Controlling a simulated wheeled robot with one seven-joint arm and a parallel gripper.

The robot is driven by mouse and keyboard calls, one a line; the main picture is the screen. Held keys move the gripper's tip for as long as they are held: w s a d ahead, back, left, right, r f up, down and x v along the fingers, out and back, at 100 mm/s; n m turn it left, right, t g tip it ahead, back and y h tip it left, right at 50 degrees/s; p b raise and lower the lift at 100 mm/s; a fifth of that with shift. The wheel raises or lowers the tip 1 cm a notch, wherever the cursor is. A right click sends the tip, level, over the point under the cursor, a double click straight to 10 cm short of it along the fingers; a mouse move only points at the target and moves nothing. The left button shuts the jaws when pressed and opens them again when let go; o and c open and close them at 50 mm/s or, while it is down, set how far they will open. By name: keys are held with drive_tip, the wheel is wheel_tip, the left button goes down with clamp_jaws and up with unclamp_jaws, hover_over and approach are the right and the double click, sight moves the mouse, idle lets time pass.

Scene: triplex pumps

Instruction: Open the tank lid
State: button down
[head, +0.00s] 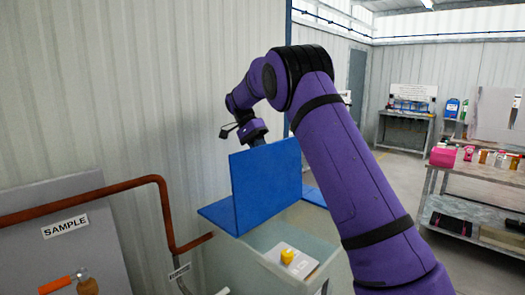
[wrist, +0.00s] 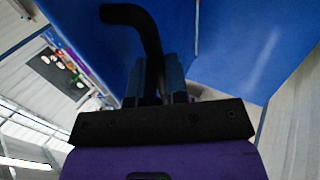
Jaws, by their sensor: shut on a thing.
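The blue tank lid (head: 266,183) stands roughly upright in the head view, above the pale translucent tank (head: 238,262). Part of the tank top is open below it. In the wrist view, the lid's blue surface (wrist: 235,45) fills the upper area, with a black bent handle (wrist: 140,17) in front of it. My gripper (wrist: 157,78) is shut on this handle. In the head view, my gripper's wrist shows just behind the lid's top edge; the fingertips and handle are hidden there.
A flat blue panel (head: 217,213) lies left of the upright lid. A yellow knob (head: 287,256) on a white piece shows at the tank. A brown pipe (head: 165,205) and a grey SAMPLE panel (head: 75,245) are at left. A shelf bench (head: 475,185) stands at right.

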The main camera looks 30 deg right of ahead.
drive_tip(key=shift+f, duration=0.35)
drive_tip(key=c, duration=1.1)
unclamp_jaws()
drive_tip(key=shift+w, duration=0.1)
drive_tip(key=shift+r, duration=0.15)
drive_tip(key=shift+r, duration=0.1)
drive_tip(key=s+a+r, duration=0.1)
drive_tip(key=s, duration=0.4)
drive_tip(key=s+r, duration=0.2)
drive_tip(key=s, duration=0.3)
drive_tip(key=s+a+r, duration=0.1)
drive_tip(key=s, duration=0.5)
drive_tip(key=shift+a+r, duration=0.3)
drive_tip(key=shift+r, duration=0.1)
